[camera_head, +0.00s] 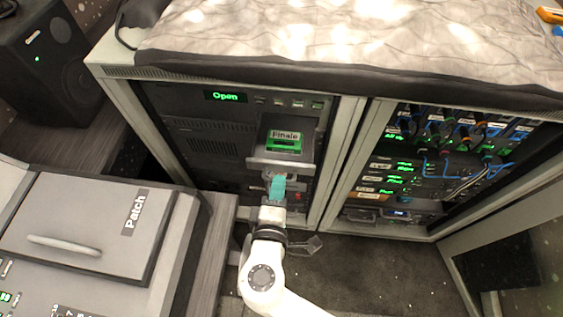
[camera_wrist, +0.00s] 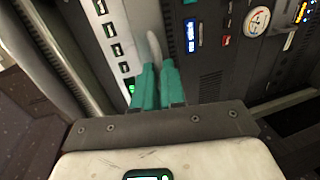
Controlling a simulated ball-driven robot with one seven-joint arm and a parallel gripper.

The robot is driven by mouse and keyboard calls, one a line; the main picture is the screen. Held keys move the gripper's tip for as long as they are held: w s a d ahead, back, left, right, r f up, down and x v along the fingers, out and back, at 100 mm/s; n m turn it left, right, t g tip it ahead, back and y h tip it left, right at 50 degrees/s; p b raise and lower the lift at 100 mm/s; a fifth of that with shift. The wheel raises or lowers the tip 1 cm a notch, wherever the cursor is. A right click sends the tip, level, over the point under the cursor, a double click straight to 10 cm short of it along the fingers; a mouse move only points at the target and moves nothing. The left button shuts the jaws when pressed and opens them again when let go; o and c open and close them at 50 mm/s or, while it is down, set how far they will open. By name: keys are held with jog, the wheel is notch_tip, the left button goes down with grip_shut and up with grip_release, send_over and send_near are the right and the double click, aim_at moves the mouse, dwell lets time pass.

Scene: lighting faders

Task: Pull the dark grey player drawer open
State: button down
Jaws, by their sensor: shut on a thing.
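The dark grey player drawer (camera_head: 265,162) stands out from the left rack's front. A green cartridge labelled Finale (camera_head: 284,141) lies in it. The player's display (camera_head: 226,96) above reads Open in green. My gripper (camera_head: 277,184) is at the drawer's front, just below its front edge, with teal fingers. In the wrist view, the teal fingers (camera_wrist: 160,75) are close together on a pale handle (camera_wrist: 153,45). The fingers hide much of the handle, so the grip's exact spot is unclear.
A second rack (camera_head: 405,170) with patch cables stands to the right. A grey console (camera_head: 90,225) labelled Patch is at the lower left, near my arm. A black speaker (camera_head: 42,60) stands at the upper left. Dark floor (camera_head: 375,265) is free in front of the right rack.

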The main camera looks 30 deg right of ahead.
jog(key=shift+s+a, duration=0.3)
jog(key=shift+s, duration=0.1)
jog(key=c, duration=1.2)
grip_release()
jog(key=v, duration=1)
jog(key=shift+s+a, duration=0.15)
jog(key=shift+s, duration=0.15)
jog(key=shift+r, duration=0.1)
